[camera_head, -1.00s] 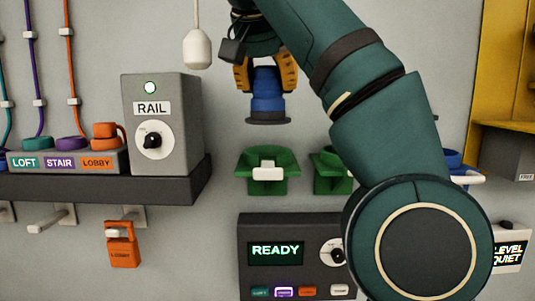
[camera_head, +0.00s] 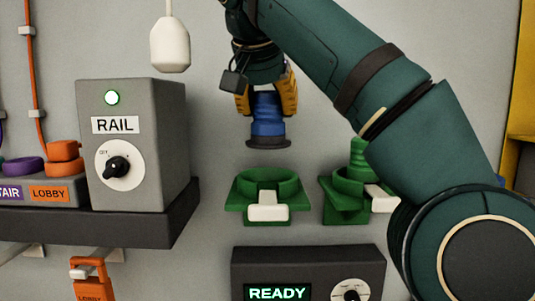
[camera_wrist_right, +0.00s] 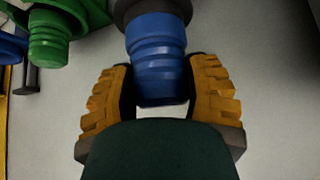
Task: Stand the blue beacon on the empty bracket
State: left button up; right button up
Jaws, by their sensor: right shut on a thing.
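The blue beacon (camera_head: 267,116) is upright with its dark base down. My right gripper (camera_head: 266,96) is shut on its upper part, with an orange finger on each side. In the right wrist view the beacon (camera_wrist_right: 157,60) sits between the two fingers (camera_wrist_right: 158,90). The empty green bracket (camera_head: 268,192), with a white tab in front, is on the wall just below the beacon. A clear gap shows between the beacon's base and the bracket. My left gripper is not in view.
A second green bracket (camera_head: 345,205) to the right holds a green beacon (camera_head: 358,160), partly hidden by my arm. The grey RAIL box (camera_head: 140,150) stands on a dark shelf at left. A white pull knob (camera_head: 170,45) hangs above. The READY panel (camera_head: 305,265) is below.

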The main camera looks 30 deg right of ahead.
aim_at(268, 148)
notch_tip(268, 148, down, 3)
jog(key=shift+d+r, duration=0.1)
jog(key=shift+w+f+b, duration=0.1)
jog(key=shift+f+b, duration=0.6)
jog(key=shift+f, duration=1.65)
jog(key=shift+f, duration=0.15)
jog(key=o, duration=1.3)
jog(key=shift+r, duration=0.2)
